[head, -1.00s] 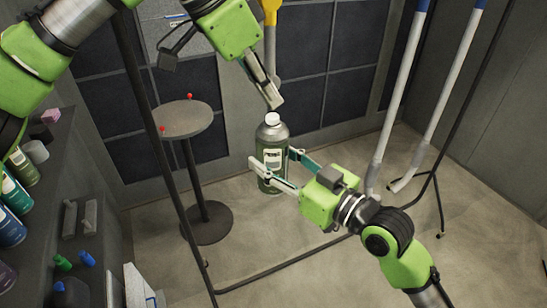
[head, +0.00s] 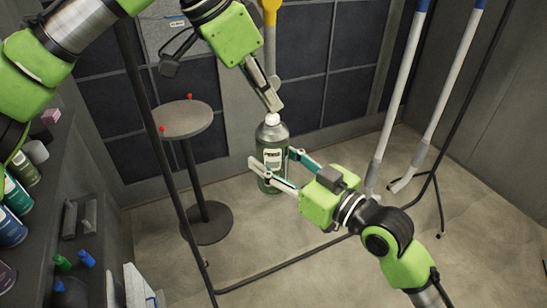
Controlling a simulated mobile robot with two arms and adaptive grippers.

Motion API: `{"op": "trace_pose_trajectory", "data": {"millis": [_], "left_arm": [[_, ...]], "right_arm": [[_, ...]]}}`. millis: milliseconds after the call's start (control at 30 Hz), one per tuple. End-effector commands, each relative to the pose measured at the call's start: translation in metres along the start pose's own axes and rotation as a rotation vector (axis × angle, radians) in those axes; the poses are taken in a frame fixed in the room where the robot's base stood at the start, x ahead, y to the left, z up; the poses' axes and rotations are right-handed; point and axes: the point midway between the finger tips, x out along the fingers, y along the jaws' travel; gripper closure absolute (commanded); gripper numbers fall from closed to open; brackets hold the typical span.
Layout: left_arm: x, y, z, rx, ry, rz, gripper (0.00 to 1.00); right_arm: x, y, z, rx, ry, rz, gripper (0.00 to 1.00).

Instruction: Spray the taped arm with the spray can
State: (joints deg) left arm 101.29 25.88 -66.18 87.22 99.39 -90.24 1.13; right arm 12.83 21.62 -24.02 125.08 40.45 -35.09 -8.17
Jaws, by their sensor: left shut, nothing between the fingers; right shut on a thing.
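The spray can (head: 273,140) is dark green with a pale label and a white cap (head: 271,119). My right gripper (head: 272,170) is shut on its body and holds it upright in the air. My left gripper (head: 273,97) is shut and empty, its fingertips at the top of the cap; I cannot tell if they touch it. Two long white arms with blue upper ends hang at the right, one nearer the middle (head: 399,90) and one further right (head: 447,90). A grey arm with a yellow upper end (head: 269,12) is partly hidden behind my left gripper.
A small round grey table (head: 183,119) with red knobs stands left of the can. A dark shelf (head: 85,220) with cans and bottles runs along the left edge. A thin dark stand frame (head: 290,267) crosses the floor.

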Motion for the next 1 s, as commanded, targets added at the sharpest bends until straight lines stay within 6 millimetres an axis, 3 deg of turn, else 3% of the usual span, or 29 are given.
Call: {"op": "trace_pose_trajectory", "data": {"millis": [500, 1000], "left_arm": [[0.014, 0.000, 0.008, -0.001, 0.000, 0.002, 1.00], [0.012, 0.001, 0.006, 0.000, -0.004, 0.003, 1.00]], "right_arm": [[0.000, 0.000, -0.003, -0.001, 0.006, 0.000, 0.82], [0.000, 0.000, -0.006, -0.003, 0.014, 0.000, 0.82]]}}
